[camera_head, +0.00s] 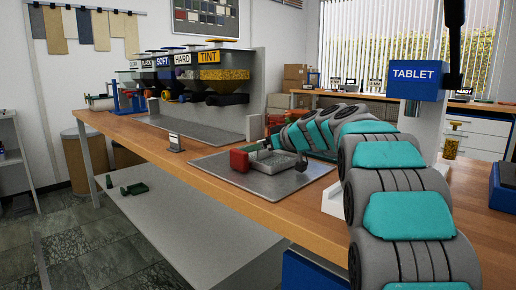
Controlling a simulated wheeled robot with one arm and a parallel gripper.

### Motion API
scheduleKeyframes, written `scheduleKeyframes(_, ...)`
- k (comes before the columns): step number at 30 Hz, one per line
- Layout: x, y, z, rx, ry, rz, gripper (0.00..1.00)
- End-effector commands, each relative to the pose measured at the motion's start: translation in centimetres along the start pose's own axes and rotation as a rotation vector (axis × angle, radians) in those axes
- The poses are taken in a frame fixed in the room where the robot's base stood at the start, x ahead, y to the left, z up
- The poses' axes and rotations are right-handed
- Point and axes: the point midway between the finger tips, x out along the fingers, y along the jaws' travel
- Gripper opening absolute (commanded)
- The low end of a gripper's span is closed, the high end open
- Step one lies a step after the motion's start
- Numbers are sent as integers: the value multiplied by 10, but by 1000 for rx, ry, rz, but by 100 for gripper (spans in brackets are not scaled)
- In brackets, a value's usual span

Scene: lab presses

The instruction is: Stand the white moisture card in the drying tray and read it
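My arm reaches in from the lower right, and my gripper (283,150) is low over or just behind this tray. The gripper is small and dark here; I cannot tell whether it is open or shut, or touching the tray. I cannot make out the white moisture card. A red block-shaped object (239,160) stands at the left of the tray.
A row of hoppers labelled SOFT, HARD and TINT (222,75) stands at the back left. A blue TABLET sign (416,80) rises behind my arm. The bench top left of the plate is mostly clear.

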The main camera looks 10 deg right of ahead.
Motion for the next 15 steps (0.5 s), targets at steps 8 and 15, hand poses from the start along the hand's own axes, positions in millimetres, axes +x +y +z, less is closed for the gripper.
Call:
scheduleKeyframes(8,0,0,0,0,0,0,100)
scheduleKeyframes(15,-18,0,-1,-1,1,2,100)
